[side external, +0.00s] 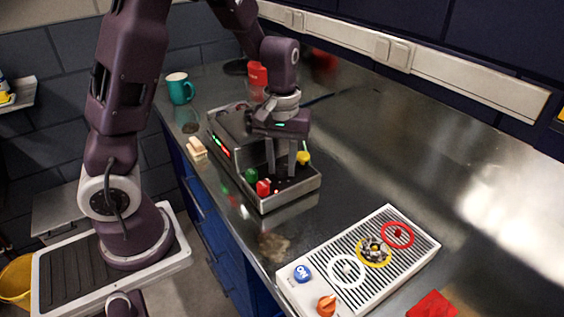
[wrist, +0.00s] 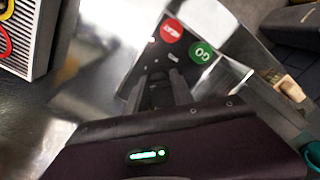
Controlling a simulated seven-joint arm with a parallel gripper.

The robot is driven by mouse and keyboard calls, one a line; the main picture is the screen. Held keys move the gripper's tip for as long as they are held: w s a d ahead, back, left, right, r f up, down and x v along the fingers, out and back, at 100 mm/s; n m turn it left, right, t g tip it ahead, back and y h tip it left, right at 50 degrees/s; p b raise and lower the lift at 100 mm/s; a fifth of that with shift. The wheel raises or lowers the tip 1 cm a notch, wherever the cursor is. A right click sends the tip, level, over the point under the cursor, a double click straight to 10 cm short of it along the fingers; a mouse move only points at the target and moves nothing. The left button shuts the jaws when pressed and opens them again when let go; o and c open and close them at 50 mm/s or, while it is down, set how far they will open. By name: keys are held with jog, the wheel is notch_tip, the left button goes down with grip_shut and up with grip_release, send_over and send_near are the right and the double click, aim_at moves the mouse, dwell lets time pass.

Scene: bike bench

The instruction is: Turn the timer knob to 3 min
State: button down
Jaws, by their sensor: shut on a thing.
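A metal control box (side external: 290,199) stands on the bench, with a dark top panel. A green GO button (side external: 251,175) and a red HEAT button (side external: 263,187) sit at its near edge; in the wrist view the GO button (wrist: 202,53) and HEAT button (wrist: 172,30) show from above. My gripper (side external: 281,173) points down over this panel, its fingers closed around a dark timer knob (wrist: 158,92), mostly hidden between them. The knob's scale and pointer cannot be read. A yellow knob-like part (side external: 303,158) shows just behind the fingers.
A slatted panel (side external: 410,262) with coloured rings, a blue ON button (side external: 302,273) and an orange knob (side external: 326,305) lies at the front right. A teal mug (side external: 180,88) and a small wooden piece (side external: 197,147) stand left. A red block (side external: 432,305) lies front right.

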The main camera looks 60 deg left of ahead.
aim_at(282, 165)
jog(key=c, duration=1.4)
grip_release()
jog(key=shift+o, duration=0.2)
notch_tip(282, 165, up, 6)
jog(key=shift+r, duration=0.55)
jog(key=shift+s+d+r, duration=0.1)
jog(key=shift+r, duration=0.1)
jog(key=s+d+r+m+t, duration=0.2)
jog(key=s+d+r+m, duration=0.1)
jog(key=s, duration=0.5)
jog(key=s+d+r+m+t, duration=0.3)
jog(key=s+m, duration=0.3)
jog(key=s, duration=0.3)
jog(key=shift+d+r+t, duration=0.3)
jog(key=shift+r, duration=0.6)
